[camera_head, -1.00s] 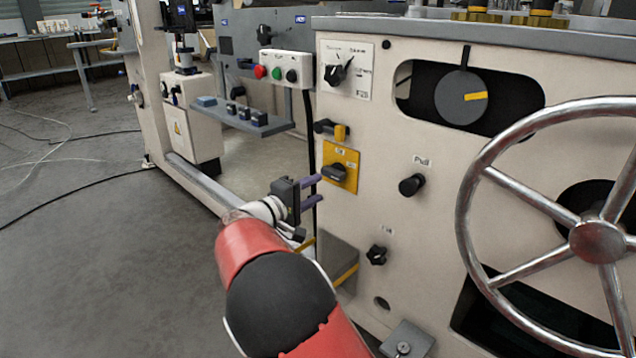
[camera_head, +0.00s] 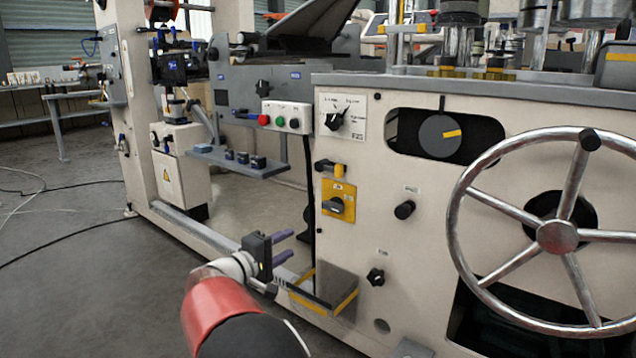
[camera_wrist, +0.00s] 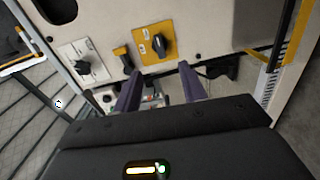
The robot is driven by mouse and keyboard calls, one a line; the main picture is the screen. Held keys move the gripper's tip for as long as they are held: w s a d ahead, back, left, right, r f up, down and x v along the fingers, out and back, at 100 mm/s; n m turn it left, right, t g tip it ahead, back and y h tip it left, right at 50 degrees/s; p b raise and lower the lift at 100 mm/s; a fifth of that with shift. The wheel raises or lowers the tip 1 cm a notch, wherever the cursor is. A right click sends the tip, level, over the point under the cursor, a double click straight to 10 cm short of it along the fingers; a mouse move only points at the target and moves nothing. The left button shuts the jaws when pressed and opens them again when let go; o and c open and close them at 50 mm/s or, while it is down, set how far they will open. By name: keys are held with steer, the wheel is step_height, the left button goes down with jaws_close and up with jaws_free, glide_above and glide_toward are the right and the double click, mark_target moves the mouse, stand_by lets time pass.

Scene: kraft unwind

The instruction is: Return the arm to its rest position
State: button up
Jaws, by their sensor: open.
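My gripper (camera_head: 287,245) is in the lower middle of the head view, at the end of my red and white arm. Its two purple fingers are apart with nothing between them. In the wrist view the open fingers (camera_wrist: 160,88) point toward the machine's cream panel. The yellow plate with a black rotary switch (camera_head: 338,205) is on that panel, above and to the right of the fingers, and they are apart from it. The same switch shows in the wrist view (camera_wrist: 158,45), beyond the fingertips.
A large metal handwheel (camera_head: 557,237) stands out from the panel at right. A grey tray with yellow edges (camera_head: 330,288) is just right of and below my gripper. A small shelf (camera_head: 235,162) with black blocks is behind. The floor (camera_head: 80,290) at left is clear apart from cables.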

steer(key=s+d+m+g+y, duration=0.1)
steer(key=s+d+m+g, duration=0.15)
steer(key=s+d, duration=0.4)
steer(key=s+d+m+g+y, duration=0.1)
steer(key=s+d+g+y, duration=0.15)
steer(key=d, duration=0.65)
steer(key=s+d+m+g+y, duration=0.1)
steer(key=s+d+m+g, duration=0.1)
steer(key=s+d+g, duration=0.35)
steer(key=s+d+f+m+t+y, duration=0.1)
steer(key=s+m+y, duration=0.15)
steer(key=s, duration=0.95)
steer(key=s+d+f+m+t+y, duration=0.2)
steer(key=s+y, duration=0.2)
steer(key=s, duration=0.8)
step_height(320, 180, up, 13)
steer(key=p, duration=1.3)
steer(key=shift+w+a, duration=0.2)
steer(key=shift+w, duration=0.15)
steer(key=shift+g, duration=0.25)
